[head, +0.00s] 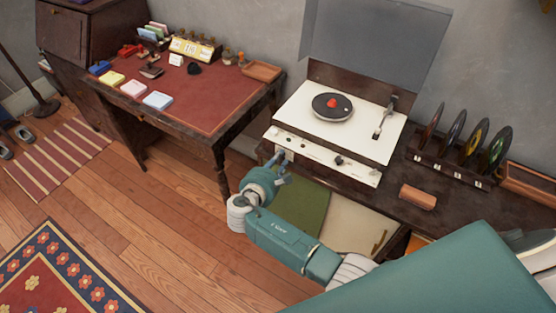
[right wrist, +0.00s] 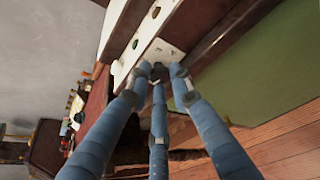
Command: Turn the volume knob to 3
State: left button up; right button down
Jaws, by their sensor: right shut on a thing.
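The record player (head: 345,123) has a cream front panel (head: 317,156) with several small controls and a dark round knob (head: 338,160) right of its middle. My right gripper (head: 281,158) reaches the left end of this panel. In the right wrist view its three blue fingers (right wrist: 158,76) close around a small dark knob (right wrist: 159,71) on a pale plate. The fingertips cover most of this knob, so its pointer and setting cannot be read. No numbers on the panel are legible. My left gripper is out of view.
The record player's lid stands open, with a black record (head: 325,113) on the platter and the tonearm (head: 385,115) at its right. A rack (head: 450,165) of records and a brown block (head: 418,197) lie to the right. A red-topped desk (head: 215,105) stands left.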

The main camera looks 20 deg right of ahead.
jog(key=shift+f+m+t, duration=0.15)
jog(key=shift+m+t, duration=0.25)
jog(key=shift+m, duration=0.1)
jog(key=shift+y+b, duration=0.3)
jog(key=c, duration=1.5)
grip_release()
jog(key=shift+c, duration=0.2)
